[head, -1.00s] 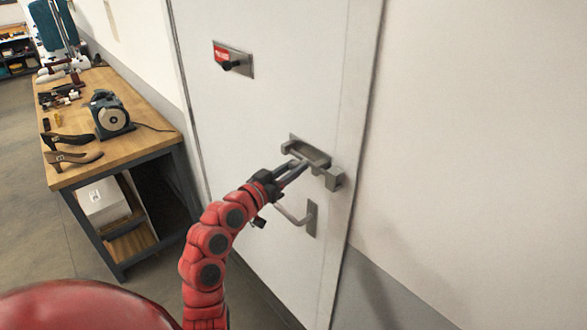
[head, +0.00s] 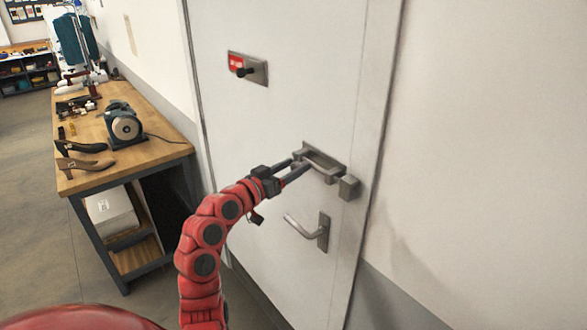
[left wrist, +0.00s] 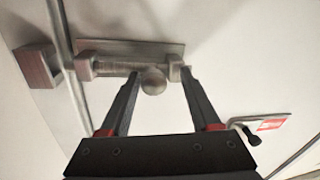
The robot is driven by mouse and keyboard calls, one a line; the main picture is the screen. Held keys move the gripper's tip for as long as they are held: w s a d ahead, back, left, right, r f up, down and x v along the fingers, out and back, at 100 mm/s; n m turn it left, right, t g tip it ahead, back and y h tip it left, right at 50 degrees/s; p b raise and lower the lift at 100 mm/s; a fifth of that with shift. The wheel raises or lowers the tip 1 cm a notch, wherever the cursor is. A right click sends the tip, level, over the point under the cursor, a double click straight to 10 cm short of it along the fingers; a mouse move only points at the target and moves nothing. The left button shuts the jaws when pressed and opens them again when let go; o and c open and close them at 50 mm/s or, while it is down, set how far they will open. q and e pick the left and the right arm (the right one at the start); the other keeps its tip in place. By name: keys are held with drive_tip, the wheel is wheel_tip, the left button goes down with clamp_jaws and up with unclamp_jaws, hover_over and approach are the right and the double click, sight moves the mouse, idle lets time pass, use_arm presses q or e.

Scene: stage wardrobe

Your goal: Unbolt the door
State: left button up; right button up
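The door (head: 275,115) is white and stands closed in its frame. A grey metal bolt (head: 323,160) is mounted on it, with a separate keeper block (head: 349,187) to its right. In the left wrist view the bolt's round knob (left wrist: 153,83) sits between two guides, and the keeper (left wrist: 38,66) is at the left. No bar shows across the gap between guide and keeper. My left gripper (head: 300,164) is open at the bolt; its fingertips (left wrist: 160,74) lie either side of the knob, apart from it as far as I can tell. My right gripper is out of view.
A lever handle (head: 308,232) is below the bolt. A plate with a red label and black knob (head: 248,69) is higher on the door. A workbench (head: 150,160) with shoes and a grinder (head: 123,125) stands left. Bare wall (head: 480,150) lies right.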

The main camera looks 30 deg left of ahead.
use_arm(q)
drive_tip(key=shift+d, duration=0.1)
drive_tip(key=shift+s, duration=0.3)
drive_tip(key=s+a+b, duration=0.3)
drive_tip(key=s+b, duration=0.3)
drive_tip(key=s, duration=1)
drive_tip(key=shift+s+a, duration=0.15)
drive_tip(key=shift+s, duration=0.15)
